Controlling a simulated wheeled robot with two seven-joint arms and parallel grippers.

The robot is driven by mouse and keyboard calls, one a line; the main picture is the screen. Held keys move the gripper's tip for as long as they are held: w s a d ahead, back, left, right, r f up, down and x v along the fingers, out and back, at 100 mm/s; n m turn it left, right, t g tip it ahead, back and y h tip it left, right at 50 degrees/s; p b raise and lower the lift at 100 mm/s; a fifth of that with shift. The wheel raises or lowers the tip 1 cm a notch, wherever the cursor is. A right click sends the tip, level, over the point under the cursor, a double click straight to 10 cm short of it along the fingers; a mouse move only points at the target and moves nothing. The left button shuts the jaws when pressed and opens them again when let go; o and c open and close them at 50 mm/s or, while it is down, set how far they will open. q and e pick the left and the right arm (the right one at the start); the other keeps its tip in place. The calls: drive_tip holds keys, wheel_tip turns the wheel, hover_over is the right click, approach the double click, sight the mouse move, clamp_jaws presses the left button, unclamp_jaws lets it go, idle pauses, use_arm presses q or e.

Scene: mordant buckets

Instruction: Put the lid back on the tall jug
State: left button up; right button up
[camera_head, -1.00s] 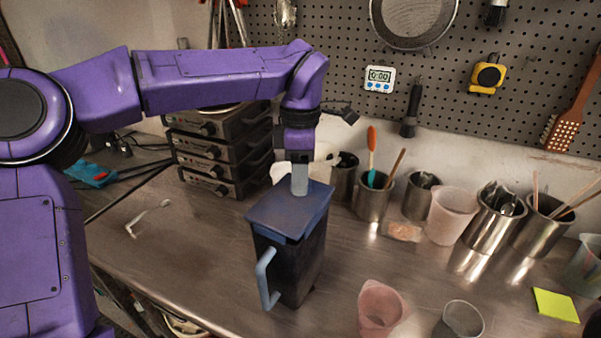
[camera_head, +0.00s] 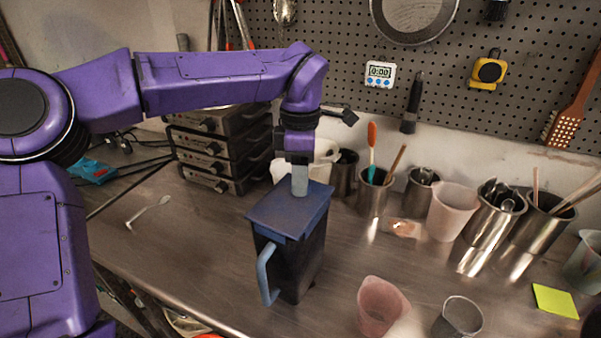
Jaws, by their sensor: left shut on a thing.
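The tall jug (camera_head: 290,262) stands upright on the metal table, dark blue-black with a light blue handle at its front left. Its blue lid (camera_head: 278,218) lies over the jug's top; whether it is fully seated I cannot tell. My left gripper (camera_head: 299,184) points straight down at the back part of the lid. It is shut on the lid, though the fingers' grip is partly hidden. My right gripper is not in view.
A pink cup (camera_head: 380,305) and a clear cup (camera_head: 459,317) stand right of the jug near the front. Several steel tool pots, such as one (camera_head: 374,193), and a pale beaker (camera_head: 453,211) line the back. Stacked grey units (camera_head: 220,155) stand behind left. The table left of the jug is mostly clear.

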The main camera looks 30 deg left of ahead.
use_arm(q)
drive_tip(key=shift+f, duration=0.2)
drive_tip(key=o, duration=1.7)
wheel_tip(320, 180, up, 7)
drive_tip(key=p, duration=0.8)
drive_tip(key=shift+r, duration=0.1)
clamp_jaws()
